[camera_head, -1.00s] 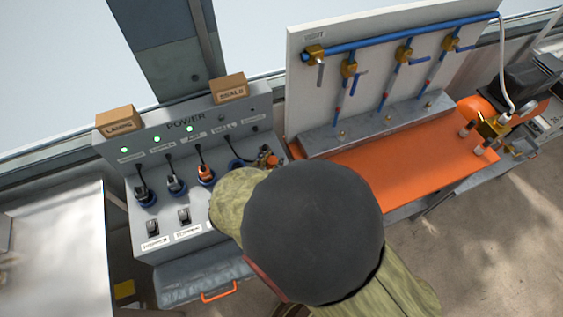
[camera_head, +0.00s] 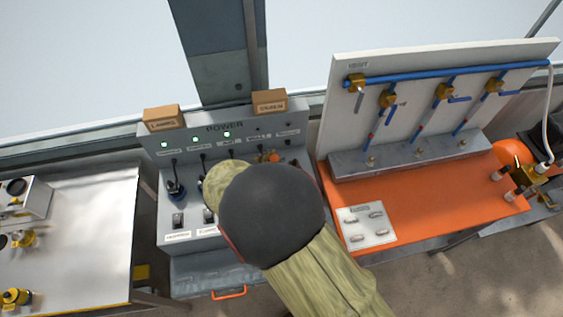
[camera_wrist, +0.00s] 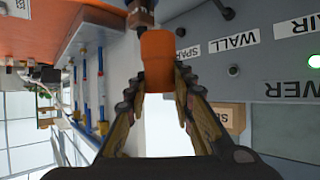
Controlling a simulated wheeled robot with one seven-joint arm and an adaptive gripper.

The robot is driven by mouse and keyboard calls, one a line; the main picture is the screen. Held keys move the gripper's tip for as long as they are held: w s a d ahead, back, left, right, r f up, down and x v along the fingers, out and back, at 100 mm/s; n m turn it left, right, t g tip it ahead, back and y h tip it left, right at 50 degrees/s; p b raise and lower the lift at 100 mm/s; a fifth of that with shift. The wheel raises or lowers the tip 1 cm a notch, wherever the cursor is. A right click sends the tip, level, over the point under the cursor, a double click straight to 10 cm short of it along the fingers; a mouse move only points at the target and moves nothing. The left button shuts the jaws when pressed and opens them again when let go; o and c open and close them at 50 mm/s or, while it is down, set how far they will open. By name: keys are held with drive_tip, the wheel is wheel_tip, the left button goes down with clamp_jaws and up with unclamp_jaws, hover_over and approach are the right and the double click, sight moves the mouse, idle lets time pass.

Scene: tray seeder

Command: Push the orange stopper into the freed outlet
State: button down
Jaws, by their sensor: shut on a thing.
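My gripper (camera_wrist: 160,88) is shut on the orange stopper (camera_wrist: 158,58) in the wrist view, with a finger on each side of it. A brown and dark part lies just beyond the stopper; I cannot tell whether they touch. In the head view a small patch of orange (camera_head: 273,158) shows at the fingers, in front of the grey power panel (camera_head: 215,152). My arm covers the right part of the outlet row, so the freed outlet is hidden. The WALL label (camera_wrist: 233,41) and SPARE label are beside the stopper in the wrist view.
A black plug (camera_head: 175,190) sits in the leftmost outlet. Two boxes, a left box (camera_head: 164,118) and a right box (camera_head: 269,102), stand on the panel top. An orange bench (camera_head: 440,205) with a pipe board (camera_head: 425,100) is at the right. A metal table (camera_head: 80,245) is at the left.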

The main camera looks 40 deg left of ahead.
drive_tip(key=a+p, duration=0.1)
drive_tip(key=a, duration=0.4)
drive_tip(key=shift+f, duration=0.1)
idle(0.3)
drive_tip(key=shift+f+b, duration=2.45)
drive_tip(key=shift+f, duration=3)
drive_tip(key=shift+f, duration=0.65)
drive_tip(key=c, duration=1.5)
unclamp_jaws()
drive_tip(key=shift+c, duration=0.2)
drive_tip(key=shift+o, duration=0.4)
